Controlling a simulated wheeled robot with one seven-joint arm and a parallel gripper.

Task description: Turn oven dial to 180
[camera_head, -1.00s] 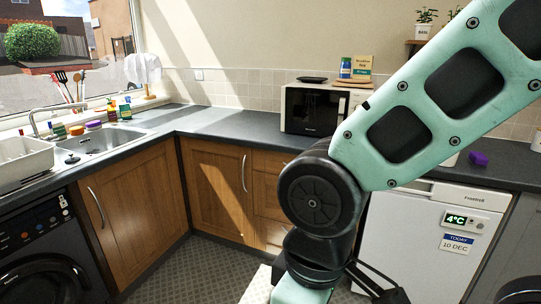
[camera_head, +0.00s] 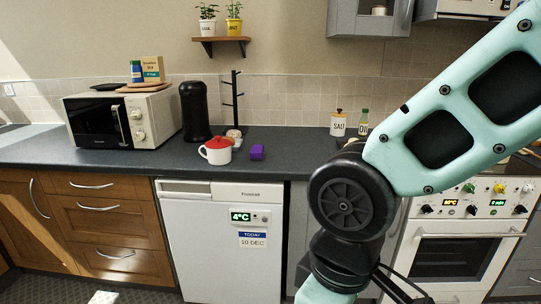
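The white oven (camera_head: 452,262) stands at the right, partly behind my arm. Its control panel (camera_head: 480,201) carries several black dials and two small lit displays. One black dial (camera_head: 472,209) sits right of the left display (camera_head: 450,202), which glows orange; its digits are too small to read surely. Another dial (camera_head: 520,209) is near the right end, beside the green right display (camera_head: 497,202). I cannot tell which dial sets the temperature. My arm crosses the right half of the view. My gripper's fingers are not in view.
A white fridge (camera_head: 205,255) reading 4°C stands left of my arm. Floor shows at lower left.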

